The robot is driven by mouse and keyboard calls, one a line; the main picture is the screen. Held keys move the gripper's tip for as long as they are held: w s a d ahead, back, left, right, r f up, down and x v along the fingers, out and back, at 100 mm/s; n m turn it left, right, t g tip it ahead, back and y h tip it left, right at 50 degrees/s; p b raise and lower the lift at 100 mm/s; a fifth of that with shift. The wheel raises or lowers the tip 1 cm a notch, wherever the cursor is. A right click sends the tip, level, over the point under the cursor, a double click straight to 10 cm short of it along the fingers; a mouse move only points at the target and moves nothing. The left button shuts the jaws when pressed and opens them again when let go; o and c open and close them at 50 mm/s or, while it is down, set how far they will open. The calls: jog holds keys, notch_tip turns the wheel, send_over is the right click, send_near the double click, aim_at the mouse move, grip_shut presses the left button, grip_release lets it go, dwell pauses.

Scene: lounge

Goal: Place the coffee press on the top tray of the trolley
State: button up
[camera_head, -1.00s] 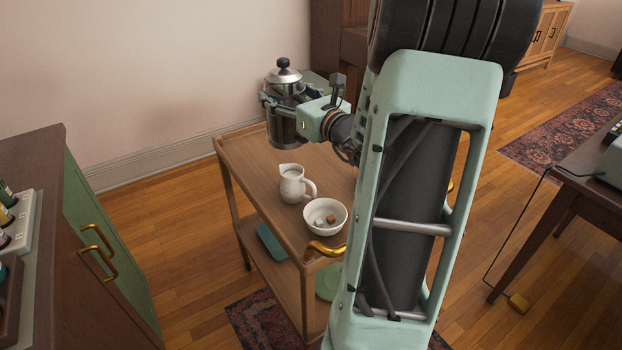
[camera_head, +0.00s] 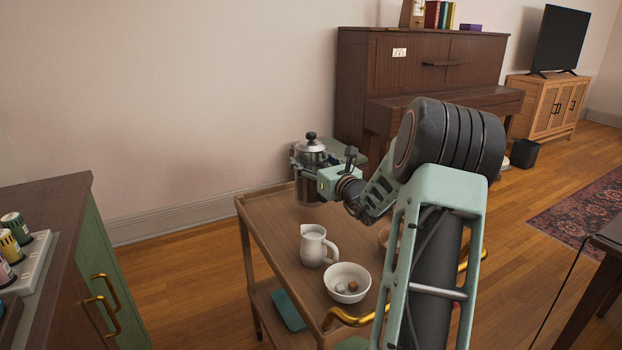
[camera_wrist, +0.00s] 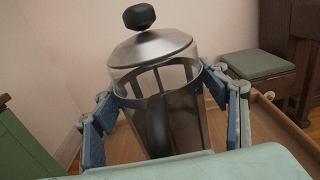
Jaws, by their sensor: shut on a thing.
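The coffee press (camera_head: 311,160) is a glass jug with a silver lid and black knob. The press looks nearly upright. Whether its base touches the tray or hangs just above it I cannot tell.
A white jug (camera_head: 314,248) and a white bowl (camera_head: 347,282) with small cubes stand on the tray's near part. Another bowl (camera_head: 385,236) is partly behind my arm. Gold handles (camera_head: 350,318) edge the trolley. A piano (camera_head: 420,75) stands behind; a green-sided cabinet (camera_head: 105,270) is at left.

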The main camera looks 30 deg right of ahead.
jog(key=shift+w+d+f, duration=0.1)
jog(key=shift+w+f, duration=0.1)
jog(key=shift+w, duration=0.1)
jog(key=shift+w+d+f+b, duration=0.15)
jog(key=shift+f+b, duration=0.2)
jog(key=shift+f, duration=0.55)
jog(key=shift+w+a+f+b, duration=0.1)
jog(key=shift+f+b, duration=0.2)
jog(key=shift+f, duration=0.65)
jog(key=shift+f, duration=0.15)
jog(key=o, duration=1.7)
jog(key=shift+o, duration=0.2)
